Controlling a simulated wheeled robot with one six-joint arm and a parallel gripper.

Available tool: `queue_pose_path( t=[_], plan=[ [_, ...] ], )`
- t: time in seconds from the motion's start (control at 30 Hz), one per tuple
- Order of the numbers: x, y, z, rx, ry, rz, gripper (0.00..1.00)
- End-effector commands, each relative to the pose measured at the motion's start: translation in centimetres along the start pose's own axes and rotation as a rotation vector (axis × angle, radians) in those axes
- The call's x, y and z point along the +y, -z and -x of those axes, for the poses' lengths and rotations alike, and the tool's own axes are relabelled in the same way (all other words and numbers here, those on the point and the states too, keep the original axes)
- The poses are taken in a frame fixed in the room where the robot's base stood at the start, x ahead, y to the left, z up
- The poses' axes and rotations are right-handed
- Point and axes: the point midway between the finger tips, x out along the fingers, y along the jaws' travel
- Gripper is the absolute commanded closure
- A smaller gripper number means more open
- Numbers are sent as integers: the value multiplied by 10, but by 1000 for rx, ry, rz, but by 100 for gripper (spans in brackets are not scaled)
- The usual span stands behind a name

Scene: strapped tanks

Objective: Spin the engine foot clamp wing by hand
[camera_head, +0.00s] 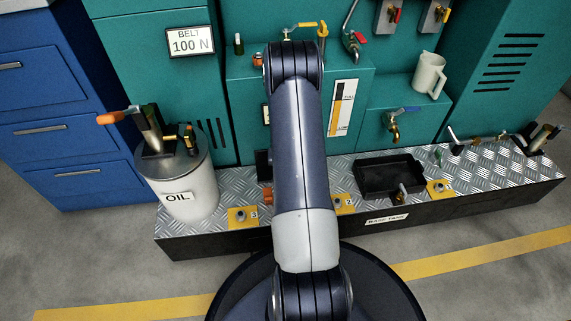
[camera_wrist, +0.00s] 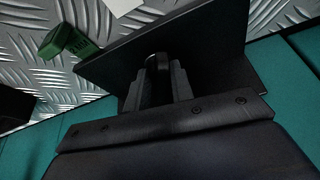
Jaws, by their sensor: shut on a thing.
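My gripper shows in the wrist view (camera_wrist: 160,70), its dark fingers shut on a small dark rounded piece (camera_wrist: 157,62), which I take to be the engine foot clamp wing. The fingers hide most of this piece, so its shape and angle are unclear. A broad flat black plate (camera_wrist: 110,62) lies just beyond the fingers. In the head view my own arm reaches forward over the middle of the base tank and hides my gripper and the wing. Part of an upright black piece (camera_head: 263,165) shows just left of my arm.
The tread-plate base tank (camera_head: 375,219) carries a white oil can (camera_head: 190,203), numbered yellow plates with bolts (camera_head: 243,217) and a black tray (camera_head: 385,162). Green cabinets (camera_head: 241,95) with taps stand close behind. A small green block (camera_wrist: 58,42) shows beyond my gripper in the wrist view.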

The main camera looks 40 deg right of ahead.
Motion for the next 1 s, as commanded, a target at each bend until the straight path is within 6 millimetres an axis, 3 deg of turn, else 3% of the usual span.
queue_pose_path(
  t=[1.0],
  plan=[
    [2, 10, 8, 6, 60, 151, 100]
  ],
)
